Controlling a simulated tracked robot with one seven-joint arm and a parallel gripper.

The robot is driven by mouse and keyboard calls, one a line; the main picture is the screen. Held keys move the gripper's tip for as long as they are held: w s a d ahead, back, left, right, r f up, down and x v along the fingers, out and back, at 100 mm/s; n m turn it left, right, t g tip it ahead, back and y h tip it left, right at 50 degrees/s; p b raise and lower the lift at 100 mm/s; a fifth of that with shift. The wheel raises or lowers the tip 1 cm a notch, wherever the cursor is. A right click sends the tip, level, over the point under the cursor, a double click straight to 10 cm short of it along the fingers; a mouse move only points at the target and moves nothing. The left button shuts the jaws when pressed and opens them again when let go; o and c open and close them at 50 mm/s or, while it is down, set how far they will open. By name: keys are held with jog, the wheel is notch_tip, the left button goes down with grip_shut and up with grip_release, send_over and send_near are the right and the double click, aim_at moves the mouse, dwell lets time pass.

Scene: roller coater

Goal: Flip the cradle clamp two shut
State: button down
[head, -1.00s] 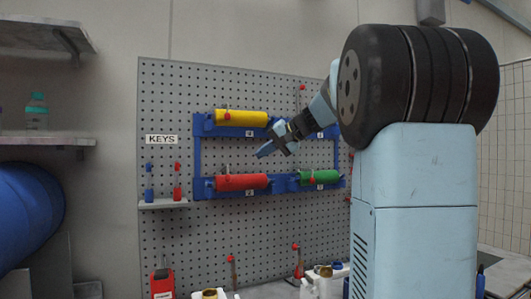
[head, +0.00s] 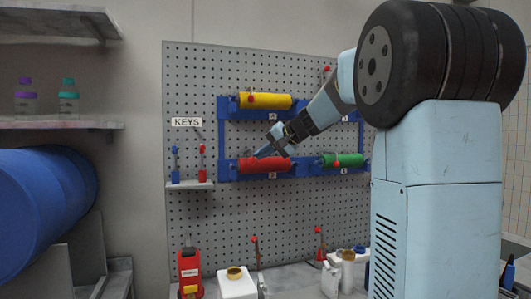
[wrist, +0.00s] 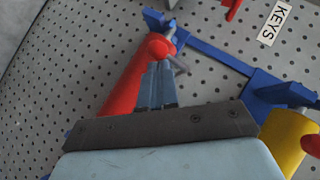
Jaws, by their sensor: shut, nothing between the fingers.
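The red roller (head: 264,165) lies in the blue cradle labelled 2 (head: 228,171) on the pegboard, lower left of the rack. It also shows in the wrist view (wrist: 124,82). The clamp's red ball knob (wrist: 160,46) is at the far end of the roller in the wrist view, beside a short grey metal rod (wrist: 179,64). I cannot tell whether the clamp is open or shut. My gripper (head: 257,154) is shut and empty in front of the red roller. Its fingertips (wrist: 158,65) appear right by the knob; contact is unclear.
A yellow roller (head: 265,100) sits above and a green roller (head: 343,160) to the right. The KEYS shelf (head: 190,185) with blue and red keys is left of the rack. A bench below holds a red device (head: 190,270) and a white container (head: 237,284).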

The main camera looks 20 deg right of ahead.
jog(key=shift+f, duration=0.15)
jog(key=shift+f, duration=1.6)
jog(key=shift+r, duration=0.2)
